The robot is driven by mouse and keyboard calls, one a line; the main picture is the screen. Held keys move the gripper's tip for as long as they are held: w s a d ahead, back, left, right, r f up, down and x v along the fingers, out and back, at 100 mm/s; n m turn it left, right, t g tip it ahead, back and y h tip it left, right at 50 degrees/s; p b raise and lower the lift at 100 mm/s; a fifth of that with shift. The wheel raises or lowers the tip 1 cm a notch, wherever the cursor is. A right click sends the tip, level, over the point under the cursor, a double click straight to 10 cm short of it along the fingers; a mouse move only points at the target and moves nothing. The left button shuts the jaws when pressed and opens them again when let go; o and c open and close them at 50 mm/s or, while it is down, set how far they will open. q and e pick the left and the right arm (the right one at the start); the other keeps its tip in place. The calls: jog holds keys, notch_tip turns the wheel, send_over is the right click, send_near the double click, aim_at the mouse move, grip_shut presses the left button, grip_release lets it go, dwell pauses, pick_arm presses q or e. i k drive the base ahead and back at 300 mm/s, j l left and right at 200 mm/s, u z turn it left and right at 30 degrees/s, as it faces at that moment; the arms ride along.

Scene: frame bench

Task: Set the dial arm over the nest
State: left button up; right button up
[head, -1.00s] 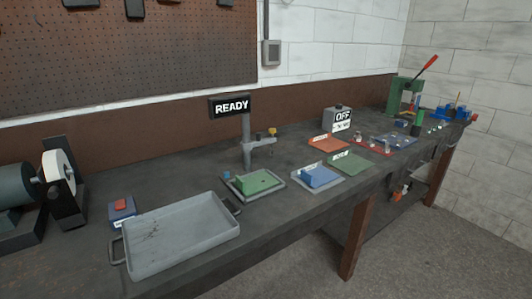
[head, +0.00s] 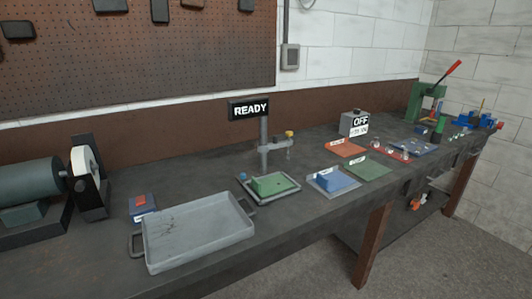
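The dial arm (head: 277,146) is a grey horizontal arm on an upright post, with a small yellow piece (head: 289,134) near its right end. A black sign reading READY (head: 249,108) is at the top of the post. In front of the post is a shallow grey tray holding a green block (head: 270,185), which may be the nest; a small blue knob (head: 243,176) is at its left corner. The arm's end appears up and to the right of the green block, but its exact height over the bench is unclear. Neither of my grippers is in view.
A grey handled tray (head: 197,261) is at the front left, near a red-and-blue box (head: 142,206) and a bench grinder (head: 88,178). Right of the green block are a blue block (head: 332,180), coloured mats, an OFF box (head: 354,124) and a green press (head: 424,103).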

aim_at(275, 145)
jog(key=i+l, duration=0.5)
jog(key=l, duration=0.15)
jog(key=i+l, duration=0.55)
jog(key=i+l+u, duration=0.1)
jog(key=i+l, duration=0.4)
jog(key=l, duration=0.2)
